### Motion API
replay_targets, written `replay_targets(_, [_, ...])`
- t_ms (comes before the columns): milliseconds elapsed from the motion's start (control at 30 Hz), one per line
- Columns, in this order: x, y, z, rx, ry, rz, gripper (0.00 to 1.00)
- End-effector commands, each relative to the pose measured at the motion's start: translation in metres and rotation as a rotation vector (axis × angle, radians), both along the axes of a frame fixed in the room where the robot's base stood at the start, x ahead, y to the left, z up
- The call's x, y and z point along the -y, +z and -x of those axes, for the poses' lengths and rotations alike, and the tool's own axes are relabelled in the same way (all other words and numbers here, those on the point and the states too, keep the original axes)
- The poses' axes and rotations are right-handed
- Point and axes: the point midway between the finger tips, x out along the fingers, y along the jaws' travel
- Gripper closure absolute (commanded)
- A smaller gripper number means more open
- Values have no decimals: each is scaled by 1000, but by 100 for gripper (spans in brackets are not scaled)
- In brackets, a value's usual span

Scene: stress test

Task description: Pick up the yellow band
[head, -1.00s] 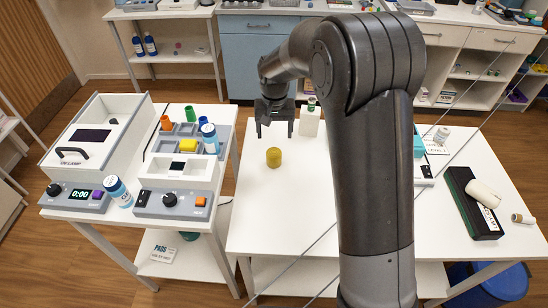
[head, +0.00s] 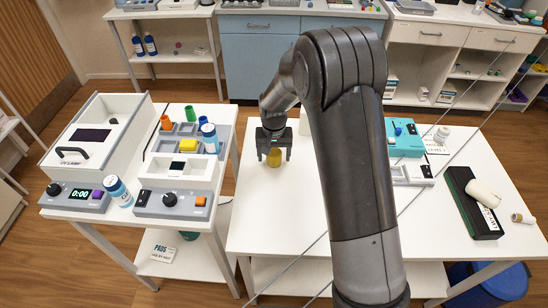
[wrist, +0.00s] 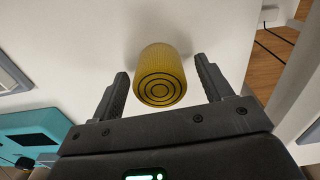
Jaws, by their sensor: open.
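The yellow band (head: 274,160) is a small, ribbed yellow cylinder standing on the white table (head: 262,212). In the wrist view the band (wrist: 162,70) shows its end face with dark concentric rings. My gripper (head: 274,156) is open above the band in the head view and hides part of it. In the wrist view my gripper's two dark fingers (wrist: 163,88) are spread to either side of the band, with gaps visible between them and it. The fingers do not touch the band.
A teal device (head: 404,137) and a black tray with a cream roll (head: 484,192) on it are at the table's right. A separate table at left holds a white lamp box (head: 92,135), a timer (head: 76,197) and colored containers. Table space left of the band is clear.

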Motion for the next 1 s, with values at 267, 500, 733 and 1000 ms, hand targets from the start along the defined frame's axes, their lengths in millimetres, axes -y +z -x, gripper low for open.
replay_targets(267, [0,0,0,0,0,0,43])
replay_targets(500, [0,0,0,0,0,0,63])
replay_targets(733, [0,1,0,0,0,0,76])
replay_targets(1000, [0,5,0,1,0,0,76])
